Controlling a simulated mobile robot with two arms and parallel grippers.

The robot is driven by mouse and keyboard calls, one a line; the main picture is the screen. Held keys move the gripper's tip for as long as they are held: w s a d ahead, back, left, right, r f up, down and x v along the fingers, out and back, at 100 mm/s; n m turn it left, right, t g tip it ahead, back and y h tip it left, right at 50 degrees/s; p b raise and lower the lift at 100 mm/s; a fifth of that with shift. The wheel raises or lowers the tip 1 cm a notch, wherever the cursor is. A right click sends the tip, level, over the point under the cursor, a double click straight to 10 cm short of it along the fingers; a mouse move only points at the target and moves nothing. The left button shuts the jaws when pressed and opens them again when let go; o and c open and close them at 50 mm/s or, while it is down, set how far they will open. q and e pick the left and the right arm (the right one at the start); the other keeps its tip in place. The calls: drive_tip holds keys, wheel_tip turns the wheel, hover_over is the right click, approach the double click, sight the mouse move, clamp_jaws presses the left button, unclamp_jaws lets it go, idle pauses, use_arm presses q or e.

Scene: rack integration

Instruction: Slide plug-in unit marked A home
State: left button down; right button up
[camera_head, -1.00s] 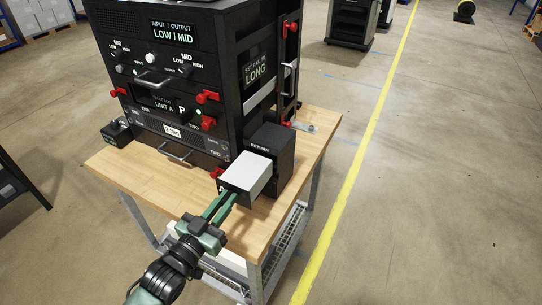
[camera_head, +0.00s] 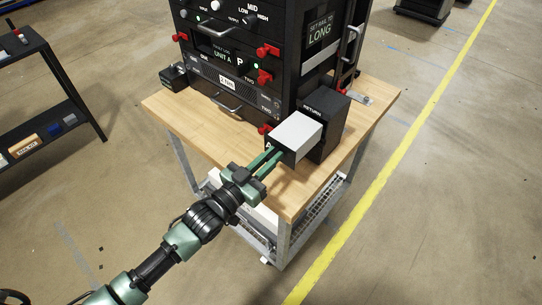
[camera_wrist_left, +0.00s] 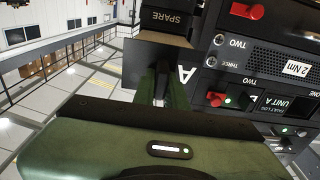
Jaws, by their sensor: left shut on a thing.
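The plug-in unit marked A (camera_head: 297,130) is a box with a light grey top and a black front, low at the rack's right front corner. My left gripper (camera_head: 273,160) is shut on its front, with green fingers reaching in from the lower left. In the left wrist view the letter A shows on the dark front (camera_wrist_left: 184,74), beside my fingers (camera_wrist_left: 163,88). The black rack (camera_head: 300,75) stands on the wooden table, with a display reading UNIT A (camera_head: 222,55). I cannot tell whether the unit touches the table. My right gripper is out of view.
A black box labelled RETURN (camera_head: 331,120) stands close behind and right of the unit. Red latches (camera_head: 265,76) stick out from the rack front. A small black box (camera_head: 173,77) sits left of the rack. The wooden tabletop (camera_head: 190,115) is bare at front left.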

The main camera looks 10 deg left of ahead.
sight(292, 138)
use_arm(q)
drive_tip(key=shift+r+p, duration=0.2)
drive_tip(key=shift+p, duration=0.1)
idle(0.7)
drive_tip(key=shift+b+x, duration=0.95)
drive_tip(key=shift+x, duration=1.8)
drive_tip(key=shift+f+b+x, duration=0.15)
drive_tip(key=shift+b+x, duration=0.15)
drive_tip(key=shift+x, duration=0.45)
drive_tip(key=shift+f+b+x, duration=0.1)
drive_tip(key=shift+b+x, duration=0.2)
drive_tip(key=shift+x, duration=0.4)
drive_tip(key=shift+b+x, duration=1.3)
drive_tip(key=shift+x, duration=1.3)
drive_tip(key=c, duration=1.4)
unclamp_jaws()
drive_tip(key=shift+f, duration=0.15)
drive_tip(key=shift+o, duration=0.2)
drive_tip(key=shift+a+f, duration=0.1)
drive_tip(key=shift+f, duration=0.2)
drive_tip(key=b+v, duration=0.1)
drive_tip(key=v, duration=0.6)
drive_tip(key=shift+s+a+r, duration=0.15)
drive_tip(key=shift+s+r, duration=0.05)
drive_tip(key=shift+s, duration=0.15)
